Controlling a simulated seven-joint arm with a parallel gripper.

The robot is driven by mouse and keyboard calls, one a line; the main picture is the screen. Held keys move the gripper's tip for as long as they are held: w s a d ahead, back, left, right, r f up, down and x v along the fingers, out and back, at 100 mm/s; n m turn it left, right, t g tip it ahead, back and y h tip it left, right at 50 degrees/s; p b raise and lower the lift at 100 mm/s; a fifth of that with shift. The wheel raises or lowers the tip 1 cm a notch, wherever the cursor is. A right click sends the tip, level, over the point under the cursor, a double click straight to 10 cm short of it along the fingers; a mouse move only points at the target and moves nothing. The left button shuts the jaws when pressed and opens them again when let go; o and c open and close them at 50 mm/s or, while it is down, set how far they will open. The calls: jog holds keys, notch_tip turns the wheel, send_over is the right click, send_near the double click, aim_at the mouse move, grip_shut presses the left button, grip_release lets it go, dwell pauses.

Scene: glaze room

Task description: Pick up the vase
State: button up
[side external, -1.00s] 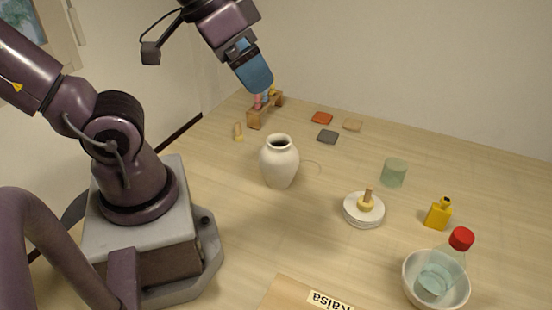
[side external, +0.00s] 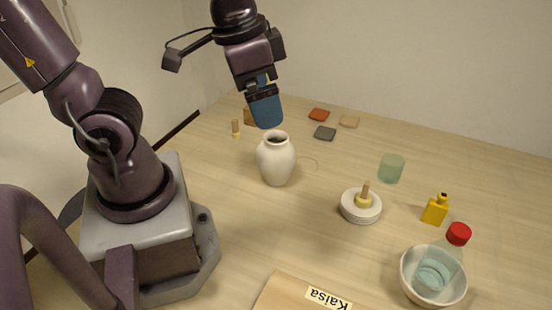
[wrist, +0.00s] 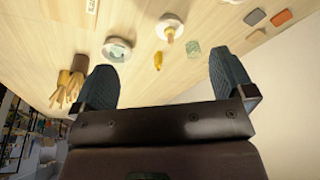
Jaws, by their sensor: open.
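The vase (side external: 276,162) is cream-white and round-bodied, with a narrow neck and dark open mouth. It stands upright on the table in the side view. My gripper (side external: 267,124) points down, its blue fingertips showing just above the vase's rim in the picture; I cannot tell whether it is directly over the vase or behind it. In the wrist view my gripper (wrist: 165,80) has its two dark blue fingers wide apart with nothing between them.
A name board (side external: 290,292) lies in front. Tiles (side external: 325,133) lie behind.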

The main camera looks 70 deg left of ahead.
notch_tip(320, 180, down, 9)
jog(key=w+d+m+g+y, duration=0.1)
jog(key=w+m+g+y, duration=0.15)
jog(key=m+g, duration=0.2)
jog(key=m+t+y, duration=0.1)
jog(key=m+y, duration=1.1)
jog(key=y, duration=0.4)
send_near(281, 146)
jog(key=a, duration=1.2)
jog(key=shift+s+r, duration=0.2)
jog(key=c, duration=1.7)
